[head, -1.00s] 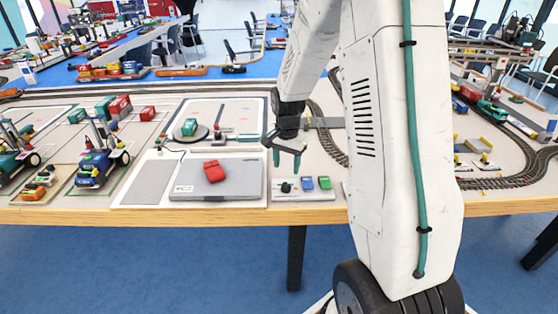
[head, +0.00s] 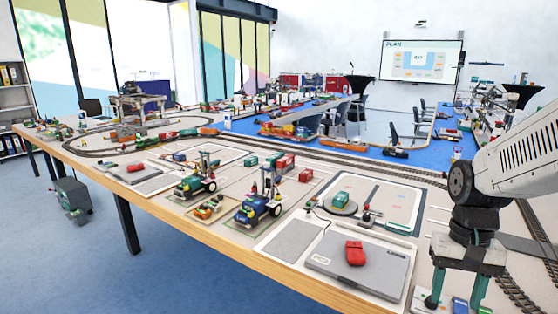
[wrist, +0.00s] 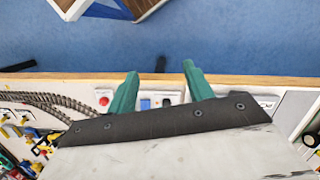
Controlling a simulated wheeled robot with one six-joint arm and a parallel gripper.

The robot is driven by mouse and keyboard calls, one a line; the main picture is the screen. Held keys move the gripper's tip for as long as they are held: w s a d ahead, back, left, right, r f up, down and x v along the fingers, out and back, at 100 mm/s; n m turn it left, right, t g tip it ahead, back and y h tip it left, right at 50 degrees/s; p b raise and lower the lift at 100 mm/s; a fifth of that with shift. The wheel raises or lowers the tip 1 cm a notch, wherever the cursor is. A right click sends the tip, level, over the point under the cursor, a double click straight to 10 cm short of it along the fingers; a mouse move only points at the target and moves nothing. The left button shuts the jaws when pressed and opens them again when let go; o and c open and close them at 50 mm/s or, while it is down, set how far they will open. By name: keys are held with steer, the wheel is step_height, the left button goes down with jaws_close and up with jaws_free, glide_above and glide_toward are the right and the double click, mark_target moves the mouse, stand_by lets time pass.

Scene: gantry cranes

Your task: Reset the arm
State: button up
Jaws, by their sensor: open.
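My gripper (head: 456,288) hangs at the lower right of the head view, with dark joints above it and two green fingers pointing down. The table edge and small white panels lie beyond the fingertips.
A grey laptop-like plate (head: 385,268) with a red block (head: 355,253) lies left of my gripper. Two toy gantry vehicles, including a blue one (head: 256,207), stand farther left. Train tracks (head: 520,296) run to the right. Blue floor (head: 170,275) lies open before the table.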

steer(key=s+a+r+n+t, duration=0.1)
steer(key=s+a+r+n, duration=0.1)
steer(key=s, duration=0.4)
steer(key=s+a+r+n+t, duration=0.2)
steer(key=s+a+r, duration=0.2)
steer(key=s+r, duration=0.1)
steer(key=shift+s+a+r, duration=0.4)
steer(key=shift+r, duration=0.35)
